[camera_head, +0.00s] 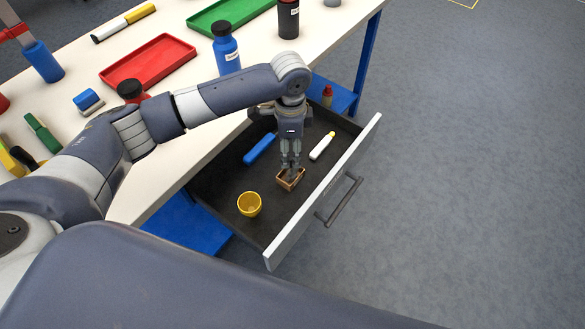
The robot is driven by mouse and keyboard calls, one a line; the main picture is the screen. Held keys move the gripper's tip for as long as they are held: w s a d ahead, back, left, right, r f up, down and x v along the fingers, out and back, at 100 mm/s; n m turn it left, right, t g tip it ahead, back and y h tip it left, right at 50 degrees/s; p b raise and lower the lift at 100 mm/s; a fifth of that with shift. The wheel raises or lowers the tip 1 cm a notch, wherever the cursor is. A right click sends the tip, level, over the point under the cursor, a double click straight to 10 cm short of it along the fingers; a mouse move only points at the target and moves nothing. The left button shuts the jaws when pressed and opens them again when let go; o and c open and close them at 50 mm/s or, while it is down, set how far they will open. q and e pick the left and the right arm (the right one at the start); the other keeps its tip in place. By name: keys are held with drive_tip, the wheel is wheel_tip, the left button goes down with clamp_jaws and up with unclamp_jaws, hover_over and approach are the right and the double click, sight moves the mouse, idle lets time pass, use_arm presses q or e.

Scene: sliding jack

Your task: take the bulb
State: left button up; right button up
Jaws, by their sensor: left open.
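My left gripper (291,171) points straight down into an open drawer (225,198). Its fingertips are at a small brown box (285,183) on the drawer floor. The jaws are open, and the fingers hide part of the box. I cannot make out a bulb; whatever is in the box is too small or covered to tell. My right gripper is out of view.
The drawer also holds a yellow cup (249,204), a blue object (259,148) and a white, yellow-tipped object (322,146). Its front panel (325,190) has a grey handle (340,199). Trays and bottles stand on the worktop (185,25). Open floor lies right.

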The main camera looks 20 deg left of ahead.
sight(292, 171)
use_arm(q)
wheel_tip(292, 171, down, 8)
drive_tip(key=shift+s+d+r, duration=0.1)
drive_tip(key=shift+d+r, duration=0.05)
drive_tip(key=shift+r, duration=0.05)
drive_tip(key=shift+c, duration=0.5)
drive_tip(key=c, duration=0.9)
